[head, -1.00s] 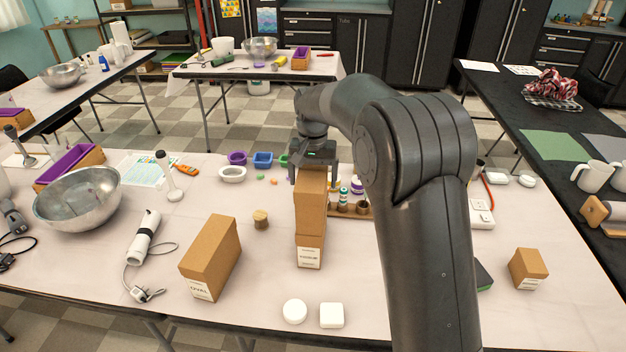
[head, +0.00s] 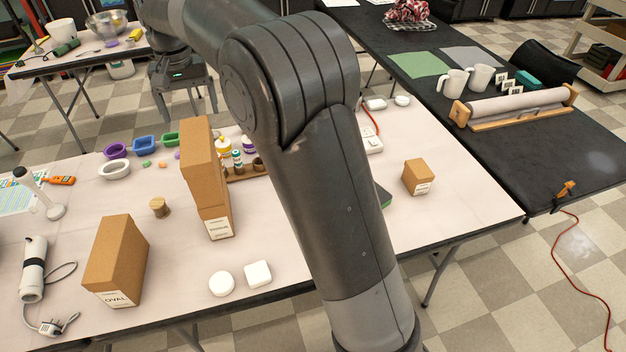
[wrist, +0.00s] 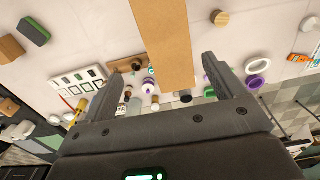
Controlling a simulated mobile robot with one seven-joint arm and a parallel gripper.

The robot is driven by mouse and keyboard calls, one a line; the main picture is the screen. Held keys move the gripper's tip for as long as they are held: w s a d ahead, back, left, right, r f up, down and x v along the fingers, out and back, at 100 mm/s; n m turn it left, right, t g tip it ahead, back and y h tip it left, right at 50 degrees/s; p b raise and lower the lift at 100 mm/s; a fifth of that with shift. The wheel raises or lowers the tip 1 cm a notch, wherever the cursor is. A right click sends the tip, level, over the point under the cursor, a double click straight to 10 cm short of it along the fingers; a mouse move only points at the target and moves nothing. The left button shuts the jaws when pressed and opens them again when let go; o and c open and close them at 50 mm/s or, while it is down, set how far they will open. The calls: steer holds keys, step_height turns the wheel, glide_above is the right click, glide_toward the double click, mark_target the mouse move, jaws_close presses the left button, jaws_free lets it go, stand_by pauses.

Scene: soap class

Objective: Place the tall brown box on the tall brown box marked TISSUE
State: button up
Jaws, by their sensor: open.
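A tall brown box (head: 204,165) stands upright on top of another brown box (head: 214,213) with a white label at its foot; its print is too small to read surely. The upper box looks slightly offset from the lower one. My gripper (head: 188,112) is open and empty, raised above and behind the stack, clear of it. In the wrist view, the upper box (wrist: 163,45) shows ahead of the gripper (wrist: 160,80), between the lines of its fingers but not gripped. I see no box that clearly reads TISSUE.
A brown box marked OVAL (head: 118,258) stands left of the stack. Two white pieces (head: 221,283) lie in front. A small brown box (head: 418,176) stands at right. A wooden cylinder (head: 159,207) stands close by.

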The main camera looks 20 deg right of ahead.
steer(key=s+d+r+t, duration=0.1)
steer(key=s+d+r, duration=0.2)
steer(key=s+d, duration=0.45)
steer(key=s+d+r+t, duration=0.2)
steer(key=s+d+r, duration=0.1)
steer(key=s+d, duration=0.45)
steer(key=s+d+f+t, duration=0.1)
steer(key=s+d+f, duration=0.2)
steer(key=s, duration=0.6)
steer(key=s+d+f+t, duration=0.1)
steer(key=s+d+f, duration=0.2)
steer(key=s, duration=0.6)
steer(key=shift+d+f, duration=0.35)
steer(key=shift+f, duration=0.4)
steer(key=shift+o, duration=0.3)
steer(key=shift+s, duration=0.1)
